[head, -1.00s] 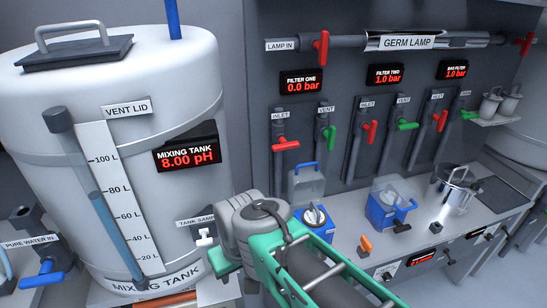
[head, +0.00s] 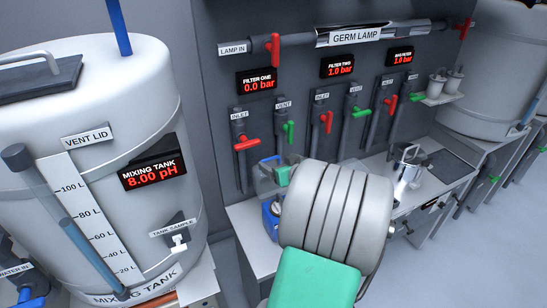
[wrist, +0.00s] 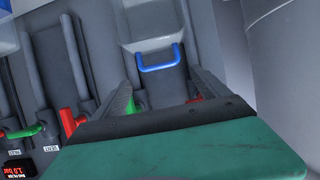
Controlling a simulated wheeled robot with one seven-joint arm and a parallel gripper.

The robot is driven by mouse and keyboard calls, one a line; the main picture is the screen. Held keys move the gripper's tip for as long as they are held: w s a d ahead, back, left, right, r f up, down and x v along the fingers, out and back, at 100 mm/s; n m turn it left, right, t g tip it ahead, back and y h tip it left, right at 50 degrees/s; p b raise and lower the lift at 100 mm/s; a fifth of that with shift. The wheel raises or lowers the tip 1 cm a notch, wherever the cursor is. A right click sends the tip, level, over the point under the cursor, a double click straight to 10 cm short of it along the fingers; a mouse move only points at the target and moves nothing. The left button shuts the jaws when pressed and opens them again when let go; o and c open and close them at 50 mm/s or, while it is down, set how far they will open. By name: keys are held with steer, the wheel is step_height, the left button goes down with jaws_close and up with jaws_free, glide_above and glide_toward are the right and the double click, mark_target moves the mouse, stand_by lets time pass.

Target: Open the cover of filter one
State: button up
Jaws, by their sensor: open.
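Filter one has a blue housing (head: 269,222) on the counter, mostly hidden behind my arm. Its greyish clear cover (head: 266,184) appears swung up, standing upright behind the housing. In the wrist view the cover (wrist: 150,22) is at the top, with its blue handle (wrist: 160,66) nearest my gripper. My gripper (wrist: 167,84) is open and empty. Its fingers sit either side of the handle's line, and the handle looks apart from them. In the head view my wrist hides the fingertips. The filter one display (head: 257,81) reads 0.0 bar.
Filter one's red inlet handle (head: 246,144) lies crosswise and its green vent handle (head: 289,131) points up and down, both close above the cover. The mixing tank (head: 110,225) stands at left. Filter two is hidden behind my arm. Grey floor is clear at right.

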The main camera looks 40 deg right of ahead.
mark_target(271, 158)
steer(key=x, duration=0.4)
steer(key=shift+p, duration=0.3)
jaws_close()
stand_by(0.6)
steer(key=shift+d+f, duration=0.1)
